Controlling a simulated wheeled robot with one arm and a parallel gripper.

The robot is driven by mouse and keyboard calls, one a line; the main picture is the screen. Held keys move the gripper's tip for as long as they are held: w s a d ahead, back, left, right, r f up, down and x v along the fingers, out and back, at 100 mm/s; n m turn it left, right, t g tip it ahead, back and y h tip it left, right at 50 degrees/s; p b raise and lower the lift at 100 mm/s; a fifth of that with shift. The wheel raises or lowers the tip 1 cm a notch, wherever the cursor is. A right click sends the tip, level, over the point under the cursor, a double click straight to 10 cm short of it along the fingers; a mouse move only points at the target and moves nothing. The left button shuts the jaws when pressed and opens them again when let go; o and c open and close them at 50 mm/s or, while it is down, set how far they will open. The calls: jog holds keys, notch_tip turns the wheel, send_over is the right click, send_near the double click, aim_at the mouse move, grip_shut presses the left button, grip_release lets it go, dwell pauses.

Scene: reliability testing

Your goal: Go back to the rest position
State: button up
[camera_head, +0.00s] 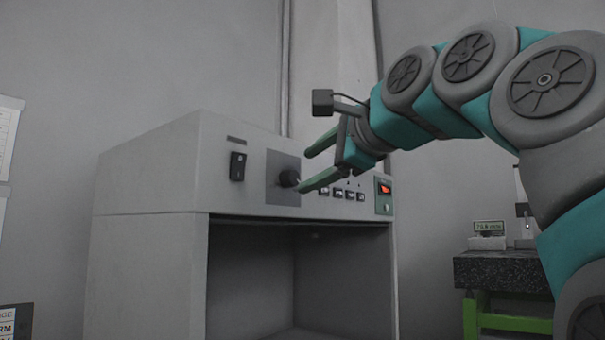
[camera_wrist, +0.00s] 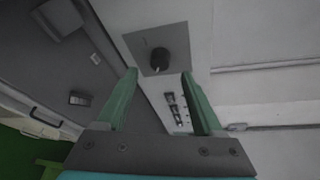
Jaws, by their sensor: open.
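My gripper (camera_head: 312,165) is in front of the upper panel of a grey cabinet (camera_head: 150,180), its two green fingers apart with nothing between them. A black knob (camera_head: 289,178) on a dark square plate (camera_head: 283,195) is close by the fingertips. In the wrist view the knob (camera_wrist: 160,57) lies just beyond the open fingers of my gripper (camera_wrist: 163,84). I cannot tell whether a finger touches the knob. My arm reaches in from the right.
The panel also carries a black switch (camera_head: 237,166), a row of small buttons (camera_head: 343,193) and a red lit switch (camera_head: 385,189). The cabinet's lower front is an open dark cavity (camera_head: 300,280). A dark-topped bench (camera_head: 495,268) with a green frame stands at right.

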jog(key=v, duration=0.3)
jog(key=shift+s, duration=0.25)
